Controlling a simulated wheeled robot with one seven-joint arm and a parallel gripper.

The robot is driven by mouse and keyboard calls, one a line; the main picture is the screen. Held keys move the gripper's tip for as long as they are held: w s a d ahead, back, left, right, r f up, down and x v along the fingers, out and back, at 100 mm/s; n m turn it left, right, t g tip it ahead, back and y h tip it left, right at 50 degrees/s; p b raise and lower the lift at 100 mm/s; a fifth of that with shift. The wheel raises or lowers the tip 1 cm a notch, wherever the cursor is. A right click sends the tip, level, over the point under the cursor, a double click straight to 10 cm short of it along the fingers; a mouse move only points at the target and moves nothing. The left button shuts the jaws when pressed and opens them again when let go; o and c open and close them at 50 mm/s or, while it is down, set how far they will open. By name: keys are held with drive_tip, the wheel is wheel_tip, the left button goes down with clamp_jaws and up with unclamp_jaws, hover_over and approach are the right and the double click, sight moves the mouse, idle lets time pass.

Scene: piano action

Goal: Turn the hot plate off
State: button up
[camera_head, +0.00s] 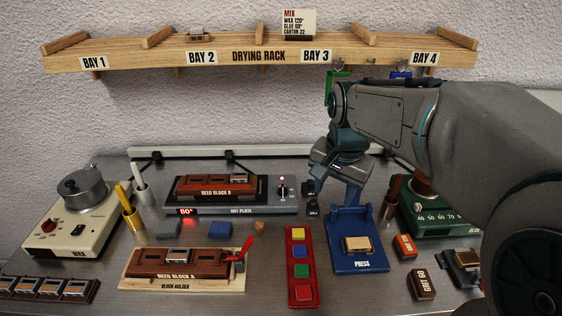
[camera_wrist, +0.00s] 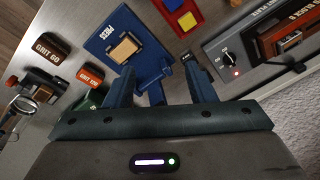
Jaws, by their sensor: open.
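In the wrist view the hot plate (camera_wrist: 217,45) is at the right, with the black knob (camera_wrist: 227,59) and the red light visible. A reed block (camera_head: 215,190) rests on the plate. My gripper (camera_head: 334,190) is open and empty, right of the knob and apart from it, by the blue press. Its fingers (camera_wrist: 158,75) show in the wrist view.
The blue press (camera_head: 370,262) stands close by my gripper. A red tray of coloured blocks (camera_head: 302,295) is in front. Small black items (camera_head: 313,208) sit between the hot plate and press. A green unit (camera_head: 440,222) is at right, and the drying rack (camera_head: 140,54) is above.

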drive_tip(key=w+a+m, duration=0.4)
drive_tip(key=w+m, duration=0.1)
drive_tip(key=w, duration=0.5)
drive_tip(key=m+g+p, duration=0.1)
drive_tip(key=m+g, duration=0.1)
drive_tip(key=m, duration=0.4)
hover_over(283, 187)
wheel_tip(283, 187, down, 3)
wheel_tip(283, 187, down, 13)
drive_tip(key=shift+f+p, duration=0.15)
drive_tip(key=shift+p, duration=0.4)
drive_tip(key=c, duration=1)
